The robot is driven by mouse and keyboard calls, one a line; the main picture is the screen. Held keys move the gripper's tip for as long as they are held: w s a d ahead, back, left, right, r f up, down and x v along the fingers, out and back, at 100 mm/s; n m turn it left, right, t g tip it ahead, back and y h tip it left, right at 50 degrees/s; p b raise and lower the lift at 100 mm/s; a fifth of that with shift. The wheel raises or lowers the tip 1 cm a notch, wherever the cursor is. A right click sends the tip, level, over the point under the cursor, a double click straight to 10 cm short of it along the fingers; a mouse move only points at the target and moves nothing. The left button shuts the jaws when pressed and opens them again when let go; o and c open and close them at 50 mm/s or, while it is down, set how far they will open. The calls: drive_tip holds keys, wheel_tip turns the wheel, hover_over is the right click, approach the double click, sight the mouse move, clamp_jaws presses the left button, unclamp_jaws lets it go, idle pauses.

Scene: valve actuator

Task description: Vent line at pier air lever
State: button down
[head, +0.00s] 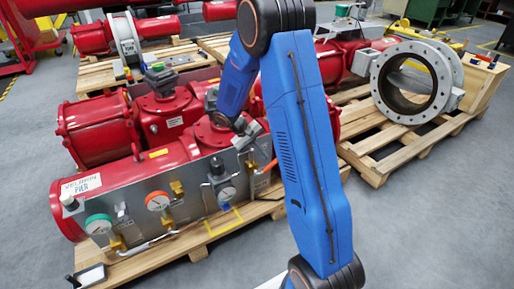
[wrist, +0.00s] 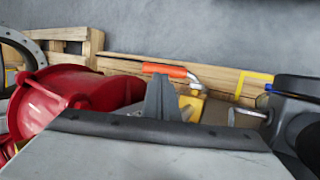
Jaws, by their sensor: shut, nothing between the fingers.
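A lever with an orange handle (wrist: 168,71) shows in the wrist view on a yellow valve body (wrist: 193,103). An orange handle (head: 267,166) also shows beside the grey panel (head: 142,205) in the head view. The panel stands along a red actuator (head: 73,212) whose white label (head: 82,185) reads PIER. My gripper (head: 243,127) is near the panel's upper right edge. In the wrist view, my gripper (wrist: 160,82) is shut and empty, just short of the orange handle in the picture. I cannot tell whether it touches the lever.
Round gauges (head: 157,200) and brass fittings (head: 177,189) stick out from the panel. Wooden pallets (head: 376,166) carry the actuators and a large flanged ring (head: 389,105). Grey floor (head: 400,235) is clear at the front right.

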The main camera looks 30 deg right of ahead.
sight(273, 162)
drive_tip(key=shift+x, duration=1.65)
drive_tip(key=shift+d, duration=0.1)
drive_tip(key=shift+d+f+y, duration=0.25)
drive_tip(key=shift+d+y, duration=0.2)
drive_tip(key=shift+y, duration=0.15)
drive_tip(key=shift+d+f+y, duration=0.5)
drive_tip(key=shift+y, duration=0.3)
drive_tip(key=shift+d+f, duration=0.65)
drive_tip(key=shift+f, duration=0.45)
drive_tip(key=w+r, duration=0.3)
drive_tip(key=r, duration=1)
drive_tip(key=shift+w+r, duration=0.4)
